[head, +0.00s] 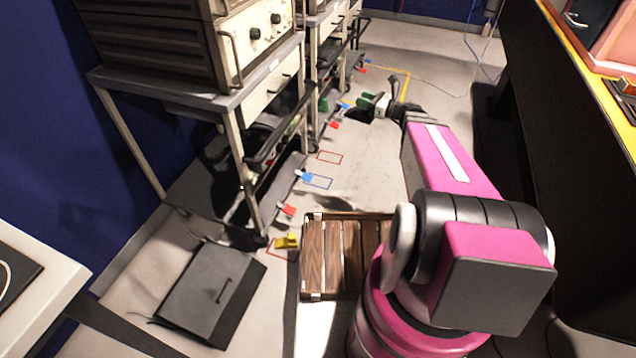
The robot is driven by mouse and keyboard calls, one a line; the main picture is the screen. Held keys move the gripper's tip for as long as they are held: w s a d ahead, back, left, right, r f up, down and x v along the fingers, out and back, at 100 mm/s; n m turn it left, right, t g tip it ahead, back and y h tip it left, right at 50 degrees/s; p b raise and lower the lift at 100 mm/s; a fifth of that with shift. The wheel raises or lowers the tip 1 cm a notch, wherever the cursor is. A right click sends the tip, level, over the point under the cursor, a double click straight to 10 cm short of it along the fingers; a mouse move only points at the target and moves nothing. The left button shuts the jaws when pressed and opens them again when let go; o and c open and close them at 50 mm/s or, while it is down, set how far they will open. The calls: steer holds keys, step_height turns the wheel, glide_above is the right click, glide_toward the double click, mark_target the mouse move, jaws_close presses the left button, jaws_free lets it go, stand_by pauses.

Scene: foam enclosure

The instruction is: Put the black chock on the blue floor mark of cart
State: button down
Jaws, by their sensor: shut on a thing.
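My gripper (369,102) is far up the aisle, low beside the carts, small in the head view. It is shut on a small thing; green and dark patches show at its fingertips. I cannot tell whether this is the black chock. A dark patch just below the fingertips may be the chock or a shadow. A blue floor mark (318,182), a thin outline, lies bare on the floor nearer me, beside a blue tag (305,176). The row of metal carts (240,96) stands to its left.
A yellow chock (287,241) sits at the near red mark (275,254). Another red mark (330,157) is bare. A wooden crate (312,258) and a dark case (208,294) lie in front.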

steer(key=d+r, duration=0.2)
steer(key=r, duration=0.1)
steer(key=shift+s, duration=0.4)
steer(key=w+a+f+n+g+y, duration=0.1)
steer(key=w+a+f+n+g, duration=0.1)
steer(key=w+f, duration=0.65)
steer(key=w+a+f+n+g+y, duration=0.1)
steer(key=w+a+f+g, duration=0.3)
steer(key=f, duration=0.8)
steer(key=shift+w+a+f+n+g, duration=0.65)
steer(key=shift+w+a+f, duration=0.8)
steer(key=shift+f, duration=5.45)
steer(key=shift+w+a+f+n+g, duration=0.65)
steer(key=shift+w+a+f, duration=0.8)
steer(key=shift+f, duration=5.45)
steer(key=shift+w+a+f+n+g, duration=0.6)
steer(key=shift+w+a+f, duration=0.85)
steer(key=shift+f, duration=5.45)
steer(key=shift+s+a+f, duration=0.1)
steer(key=shift+s+f, duration=0.05)
steer(key=c, duration=0.7)
jaws_free()
steer(key=shift+c, duration=0.2)
